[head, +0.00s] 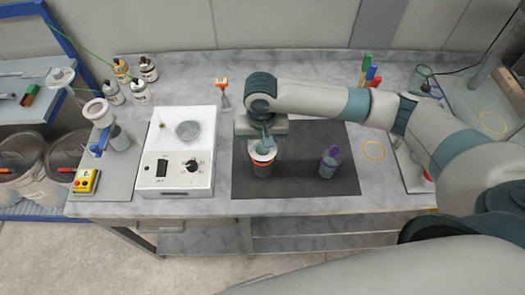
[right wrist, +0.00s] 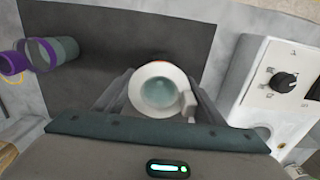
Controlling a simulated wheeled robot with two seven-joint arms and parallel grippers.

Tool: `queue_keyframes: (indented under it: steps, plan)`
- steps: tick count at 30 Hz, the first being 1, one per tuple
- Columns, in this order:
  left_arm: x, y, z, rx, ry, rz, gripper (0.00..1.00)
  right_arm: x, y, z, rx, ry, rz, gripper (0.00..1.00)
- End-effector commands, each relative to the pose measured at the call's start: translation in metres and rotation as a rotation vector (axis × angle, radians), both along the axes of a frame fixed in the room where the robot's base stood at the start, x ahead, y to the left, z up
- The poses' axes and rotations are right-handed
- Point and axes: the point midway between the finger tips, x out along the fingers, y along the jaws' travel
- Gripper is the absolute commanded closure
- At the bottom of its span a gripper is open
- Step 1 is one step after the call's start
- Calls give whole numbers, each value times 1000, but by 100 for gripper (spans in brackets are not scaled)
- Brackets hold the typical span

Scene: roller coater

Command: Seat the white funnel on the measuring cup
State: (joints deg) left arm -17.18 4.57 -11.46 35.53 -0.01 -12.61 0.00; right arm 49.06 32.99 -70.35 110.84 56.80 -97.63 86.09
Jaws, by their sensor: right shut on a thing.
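My right gripper (head: 264,149) points down over the dark mat and is shut on a white round piece, which looks like the white funnel (head: 263,156). In the right wrist view the funnel (right wrist: 137,94) is a white ring with a pale teal inside and a small tab at its right, between the two fingers (right wrist: 159,98). I cannot tell whether funnel and cup touch. My left gripper is not in view.
A teal-grey container with a purple top (head: 330,161) is on the mat (head: 300,185) to the right. A white device with a knob (head: 180,180) stands left of the mat. A red-topped bottle (head: 223,96) stands behind. The mat's front right is clear.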

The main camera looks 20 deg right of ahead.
Motion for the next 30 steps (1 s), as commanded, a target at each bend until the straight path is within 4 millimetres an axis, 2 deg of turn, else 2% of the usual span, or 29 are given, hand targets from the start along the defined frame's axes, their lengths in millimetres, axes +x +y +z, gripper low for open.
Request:
queue_keyframes:
  steps: [5, 6, 8, 22, 26, 30]
  plan:
    - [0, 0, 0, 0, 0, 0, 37, 0, 0, 0, 0, 0, 0, 58]
    - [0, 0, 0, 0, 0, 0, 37, 0, 0, 0, 0, 0, 0, 27]
    - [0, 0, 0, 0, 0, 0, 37, 0, 0, 0, 0, 0, 0, 15]
    - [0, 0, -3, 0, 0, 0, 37, 1, 1, 5, 2, -2, 0, 15]
    - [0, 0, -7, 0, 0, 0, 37, 1, 1, 16, 3, -2, 0, 15]
    - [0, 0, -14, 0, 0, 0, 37, 1, 1, 36, 2, -4, 1, 15]
